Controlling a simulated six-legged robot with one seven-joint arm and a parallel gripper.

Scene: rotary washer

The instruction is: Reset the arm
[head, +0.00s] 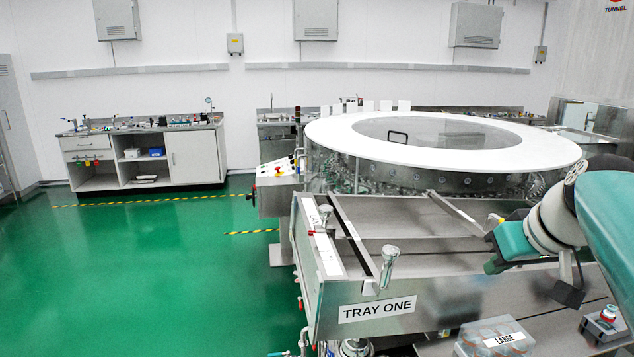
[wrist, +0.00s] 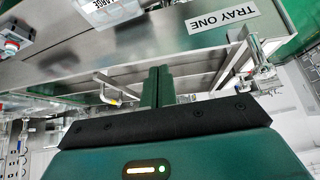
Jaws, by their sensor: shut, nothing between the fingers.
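My arm (head: 560,215) reaches in from the right edge in the head view, folded, with its end over the metal tray unit (head: 440,280) labelled TRAY ONE. In the wrist view my gripper (wrist: 158,84) has its two dark fingers together, with nothing between them. The tray unit's metal side and its TRAY ONE label (wrist: 223,17) lie beyond the fingers in that view. I cannot tell the exact gap between the fingertips and the metal. In the head view the fingertips cannot be made out.
The rotary washer (head: 330,140) with its white round top stands behind the tray unit. A clear box labelled LARGE (head: 495,338) sits at the front right, near a red-topped button box (head: 607,318). A workbench (head: 145,155) stands far left. The green floor (head: 150,270) at left is clear.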

